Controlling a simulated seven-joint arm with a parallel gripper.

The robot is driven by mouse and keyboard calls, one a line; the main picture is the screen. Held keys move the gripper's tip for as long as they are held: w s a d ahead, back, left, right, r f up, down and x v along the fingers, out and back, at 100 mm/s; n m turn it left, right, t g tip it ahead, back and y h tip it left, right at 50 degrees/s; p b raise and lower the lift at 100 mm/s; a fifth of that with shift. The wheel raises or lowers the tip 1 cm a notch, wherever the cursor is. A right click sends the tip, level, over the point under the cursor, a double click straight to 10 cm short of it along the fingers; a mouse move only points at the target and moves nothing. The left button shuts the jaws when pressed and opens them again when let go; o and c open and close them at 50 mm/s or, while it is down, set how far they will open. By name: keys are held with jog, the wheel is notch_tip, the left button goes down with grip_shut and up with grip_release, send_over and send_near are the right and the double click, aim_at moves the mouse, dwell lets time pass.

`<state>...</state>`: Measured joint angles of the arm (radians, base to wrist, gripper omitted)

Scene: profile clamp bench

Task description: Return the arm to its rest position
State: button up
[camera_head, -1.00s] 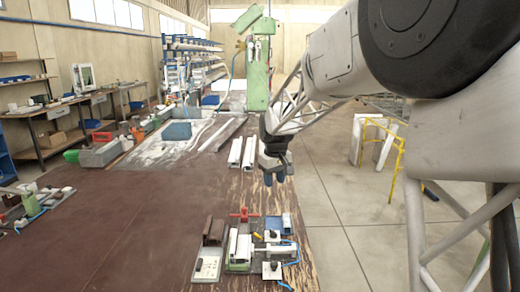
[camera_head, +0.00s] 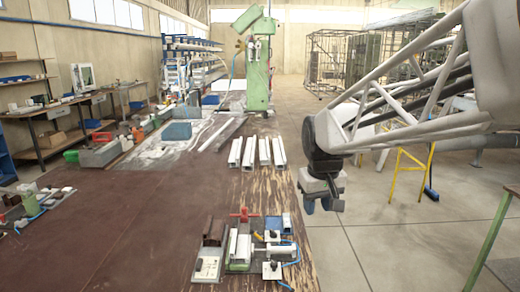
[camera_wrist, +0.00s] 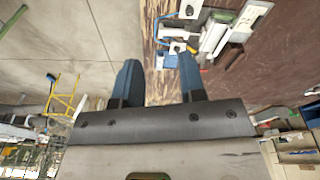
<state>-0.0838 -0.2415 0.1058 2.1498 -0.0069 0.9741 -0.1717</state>
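My gripper (camera_head: 321,201) hangs from my arm at the right in the head view, fingers pointing down, just right of the bench's right edge. In the wrist view its two blue fingers (camera_wrist: 160,78) stand apart with nothing between them, only the bench edge and floor showing beyond. The clamp fixture (camera_head: 240,252), with its white and dark profiles and red handle, sits on the near right of the bench. It also shows at the top right of the wrist view (camera_wrist: 212,38). My gripper is apart from it.
Several pale profiles (camera_head: 249,153) lie on the bench (camera_head: 120,220) behind the fixture. A green machine (camera_head: 257,75) stands at the back. A yellow stand (camera_head: 411,173) is on the floor at right. The bench middle is clear, and floor is open right of the bench.

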jog(key=s+d+f+m, duration=0.1)
jog(key=s+d+f, duration=0.1)
jog(key=s, duration=1)
jog(key=s+d+f+m, duration=0.2)
jog(key=s+f, duration=0.1)
jog(key=s, duration=0.8)
jog(key=shift+s+d+f+t, duration=0.3)
jog(key=shift+s+d+t, duration=0.05)
jog(key=shift+d+t, duration=0.05)
dwell(0.9)
